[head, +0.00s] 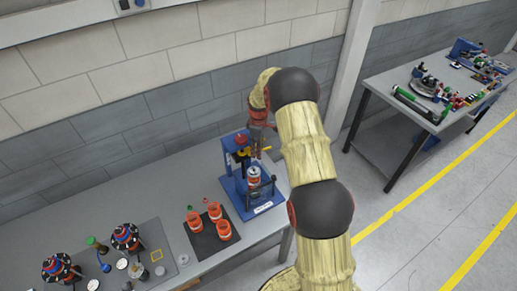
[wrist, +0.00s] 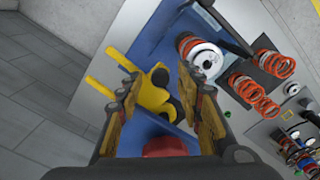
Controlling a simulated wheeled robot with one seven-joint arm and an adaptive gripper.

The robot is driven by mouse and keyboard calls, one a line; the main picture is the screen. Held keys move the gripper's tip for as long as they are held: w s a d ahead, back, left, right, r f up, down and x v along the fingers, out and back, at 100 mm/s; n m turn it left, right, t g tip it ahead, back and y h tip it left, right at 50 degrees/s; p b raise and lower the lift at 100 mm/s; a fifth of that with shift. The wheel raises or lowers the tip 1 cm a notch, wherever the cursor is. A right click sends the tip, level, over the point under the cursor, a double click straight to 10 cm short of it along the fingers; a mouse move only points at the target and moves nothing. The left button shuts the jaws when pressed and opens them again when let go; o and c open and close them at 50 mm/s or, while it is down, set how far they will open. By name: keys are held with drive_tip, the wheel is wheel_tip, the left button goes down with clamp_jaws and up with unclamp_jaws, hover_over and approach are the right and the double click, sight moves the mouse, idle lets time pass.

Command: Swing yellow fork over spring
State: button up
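The yellow fork (wrist: 152,97) shows in the wrist view, its two prongs pointing left, away from the spring. In the head view it is small and partly hidden (head: 243,153). The spring (wrist: 186,42) is orange with a pale cap and stands in the blue fixture, right of the fork in the wrist view. In the head view the spring (head: 254,182) is upright in the fixture. My gripper (wrist: 160,76) is open, its fingers on either side of the fork's body in the picture. I cannot tell whether they touch it. In the head view my gripper (head: 261,128) is above the fixture.
The blue fixture (head: 237,201) stands near the bench's right end. A dark mat (head: 207,246) with several orange springs lies to its left. Assemblies and small parts sit farther left. A wall (head: 150,120) is behind. Another cluttered table (head: 385,88) stands at the right.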

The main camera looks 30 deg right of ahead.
drive_tip(key=c, duration=0.3)
clamp_jaws()
idle(0.7)
